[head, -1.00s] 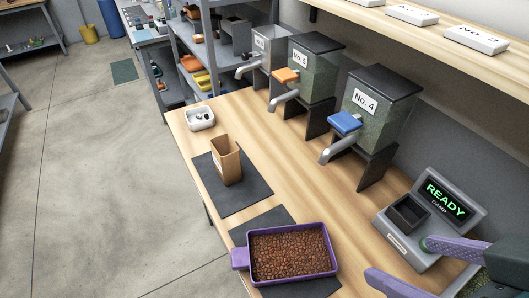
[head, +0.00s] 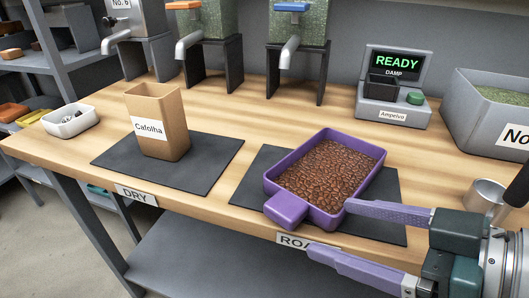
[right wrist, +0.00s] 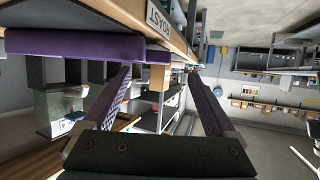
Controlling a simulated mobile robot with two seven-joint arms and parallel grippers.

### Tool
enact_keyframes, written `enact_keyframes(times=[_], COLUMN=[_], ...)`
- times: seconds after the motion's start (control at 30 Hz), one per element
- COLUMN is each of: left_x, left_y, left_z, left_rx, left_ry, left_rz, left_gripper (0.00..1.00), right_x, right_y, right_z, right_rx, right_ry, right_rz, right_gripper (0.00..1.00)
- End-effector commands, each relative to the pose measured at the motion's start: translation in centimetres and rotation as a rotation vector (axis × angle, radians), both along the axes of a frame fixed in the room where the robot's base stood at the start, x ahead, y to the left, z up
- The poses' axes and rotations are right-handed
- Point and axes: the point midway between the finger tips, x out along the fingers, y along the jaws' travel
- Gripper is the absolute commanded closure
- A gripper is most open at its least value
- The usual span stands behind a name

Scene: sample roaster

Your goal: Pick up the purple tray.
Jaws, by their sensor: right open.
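The purple tray (head: 372,158) is full of brown roasted beans (head: 325,172) and sits on the right dark mat, tilted to the picture, with its stubby handle (head: 287,210) toward the table's front edge. My right gripper (head: 329,228) is open and empty, with purple fingers pointing left. It is at the front edge, just right of the handle; one finger overlaps the tray's near right corner in the picture, and I cannot tell if they touch. In the right wrist view the tray (right wrist: 75,46) shows at upper left, beside the open fingers. My left gripper is not in view.
A tan box labelled Cafolha (head: 160,125) stands on the left mat (head: 210,165). A white bowl (head: 70,121) is at far left. A scale reading READY (head: 393,95), a grey bin (head: 490,110) and a metal cup (head: 486,196) stand to the right. Dispensers (head: 300,30) line the back.

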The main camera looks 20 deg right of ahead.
Motion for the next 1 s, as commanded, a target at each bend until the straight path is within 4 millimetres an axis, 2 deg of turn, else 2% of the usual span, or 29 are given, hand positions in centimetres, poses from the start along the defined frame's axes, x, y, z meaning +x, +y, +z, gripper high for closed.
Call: enact_keyframes(times=[0.2,0.47,0.7,1.0], left_x=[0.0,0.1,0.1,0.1], left_y=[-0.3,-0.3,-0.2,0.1], left_z=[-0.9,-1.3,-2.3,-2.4], left_rx=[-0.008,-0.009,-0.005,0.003], left_ry=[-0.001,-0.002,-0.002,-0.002], left_rz=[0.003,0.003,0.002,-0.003], left_gripper=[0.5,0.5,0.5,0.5], right_x=[2.4,4.1,7.0,7.6], right_y=[1.5,2.6,4.3,4.8], right_z=[-1.1,-1.8,-3.0,-3.2], right_rx=[0.003,0.001,0.001,0.0], right_ry=[-0.005,-0.004,-0.004,0.0], right_rz=[-0.001,0.0,-0.001,0.001], right_gripper=[0.09,0.09,0.09,0.09])
